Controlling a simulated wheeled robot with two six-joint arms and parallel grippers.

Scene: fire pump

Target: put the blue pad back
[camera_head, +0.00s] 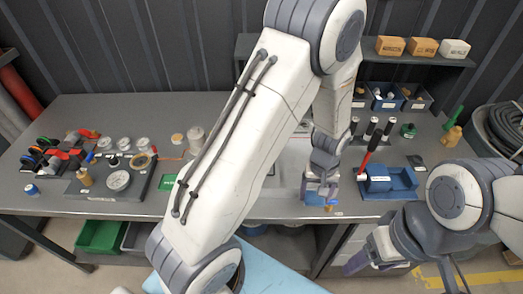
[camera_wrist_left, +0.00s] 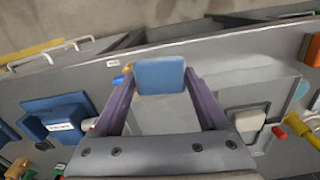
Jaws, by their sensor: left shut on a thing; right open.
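My left gripper (camera_head: 319,198) is over the front part of the bench, near the middle. In the left wrist view, my left gripper (camera_wrist_left: 160,82) is shut on the blue pad (camera_wrist_left: 160,75), a small rounded block held between its two purple fingertips. In the head view the pad is mostly hidden by the gripper. A blue holder (camera_head: 388,182) with a white label sits on the bench to the right of the left gripper; it also shows in the left wrist view (camera_wrist_left: 58,120). My right gripper (camera_head: 378,258) is open, low in front of the bench.
A red-handled tool (camera_head: 372,145) stands by the blue holder. Gauges and parts crowd a dark tray (camera_head: 110,185) at left. Small bins (camera_head: 387,97) stand behind, under a shelf with boxes (camera_head: 390,46).

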